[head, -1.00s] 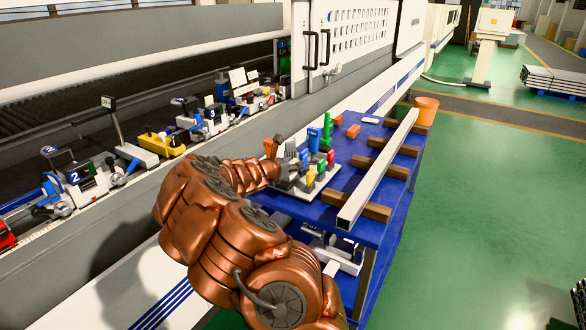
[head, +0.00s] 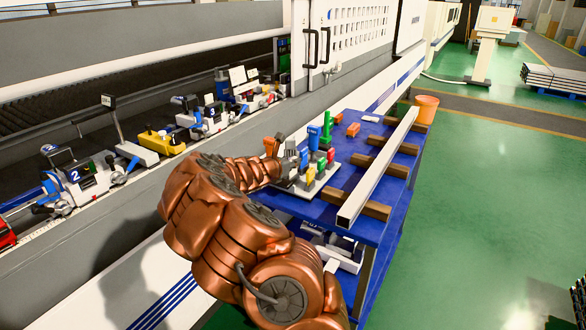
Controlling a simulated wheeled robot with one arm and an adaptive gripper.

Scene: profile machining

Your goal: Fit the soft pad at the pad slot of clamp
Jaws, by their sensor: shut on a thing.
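My gripper (head: 290,170) is at the end of the bronze arm, over the near left of the white tray (head: 292,204) on the blue table. It is shut. A tall blue piece (head: 314,133) stands up just beyond its fingers and looks like the held soft pad, but the contact is too small to see. Green, red and yellow pieces (head: 310,176) stand in the tray beside the gripper. Several clamps stand along the machine bed at left, among them one marked 2 (head: 80,178) and a yellow one (head: 158,142). No pad slot can be made out.
A long metal profile (head: 378,170) lies on brown wooden blocks (head: 377,210) at the table's right. An orange bin (head: 427,108) is behind the table. The machine's white cabinet (head: 350,40) rises at the back.

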